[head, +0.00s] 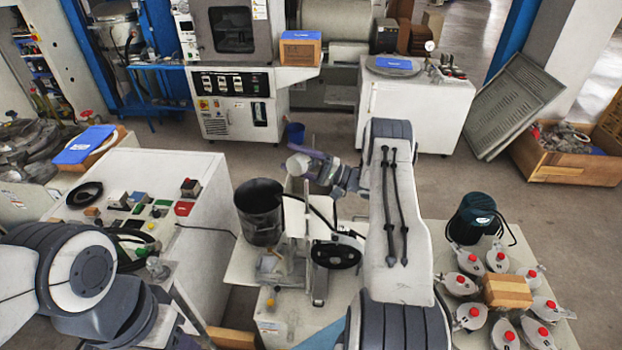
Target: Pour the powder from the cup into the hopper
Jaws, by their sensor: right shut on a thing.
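My right gripper (314,166) is shut on a small cup (298,163), whose pale round end faces up and left. The gripper holds the cup in the air, in the picture just above a machine with a white upright part (297,213) and a black handwheel (336,255). A dark, open cylindrical vessel (260,212) stands at the left of this machine. I cannot tell for sure which of these parts is the hopper. Any powder in the cup is too small to tell. My left arm shows at the lower left, but its gripper is out of view.
A white control cabinet (165,178) with buttons stands at the left. A white cabinet (415,112) stands at the back. Floor is free between them.

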